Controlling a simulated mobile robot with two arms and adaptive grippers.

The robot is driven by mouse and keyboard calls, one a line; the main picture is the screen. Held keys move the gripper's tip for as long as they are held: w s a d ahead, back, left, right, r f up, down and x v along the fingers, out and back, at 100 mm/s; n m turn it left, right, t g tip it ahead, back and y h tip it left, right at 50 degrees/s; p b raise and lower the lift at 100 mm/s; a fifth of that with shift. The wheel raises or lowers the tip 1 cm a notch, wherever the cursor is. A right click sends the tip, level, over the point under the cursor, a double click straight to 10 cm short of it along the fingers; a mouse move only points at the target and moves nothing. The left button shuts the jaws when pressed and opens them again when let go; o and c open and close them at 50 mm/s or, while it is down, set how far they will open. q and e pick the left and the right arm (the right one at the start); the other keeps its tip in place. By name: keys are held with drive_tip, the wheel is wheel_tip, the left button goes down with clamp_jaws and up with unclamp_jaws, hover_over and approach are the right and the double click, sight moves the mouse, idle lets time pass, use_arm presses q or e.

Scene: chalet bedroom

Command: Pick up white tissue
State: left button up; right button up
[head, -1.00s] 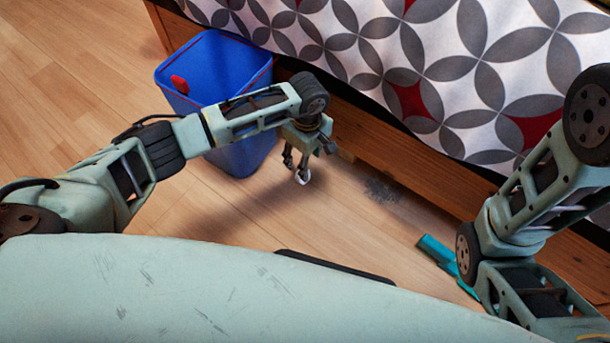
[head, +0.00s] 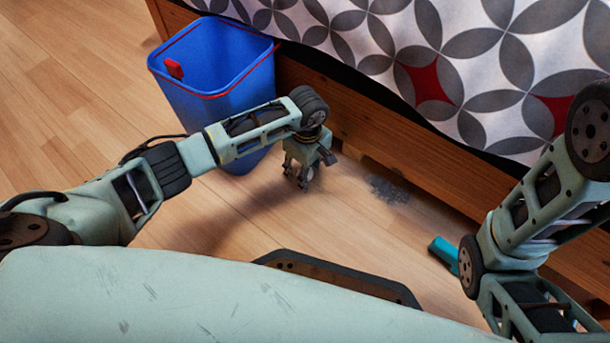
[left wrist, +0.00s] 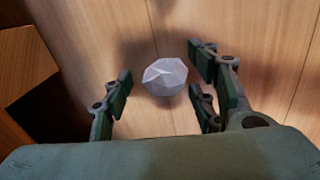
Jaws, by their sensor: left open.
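The white tissue (left wrist: 165,77) is a crumpled, faceted ball on the wooden floor in the left wrist view. My left gripper (left wrist: 160,95) is open, with its fingers on either side of the tissue and a gap to each side. In the head view my left gripper (head: 298,184) points down near the floor beside the bed frame, and the tissue is hidden there. My right arm shows at the right of the head view, but its gripper is out of the picture.
A blue bin (head: 215,85) with a red object (head: 174,69) on its rim stands behind my left arm. A wooden bed frame (head: 400,150) with a patterned cover borders the floor. Grey dust (head: 388,190) and a teal object (head: 444,254) lie to the right.

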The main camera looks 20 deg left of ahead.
use_arm(q)
drive_tip(key=shift+c, duration=0.3)
drive_tip(key=c, duration=0.6)
drive_tip(key=shift+r, duration=0.1)
drive_tip(key=shift+c, duration=0.2)
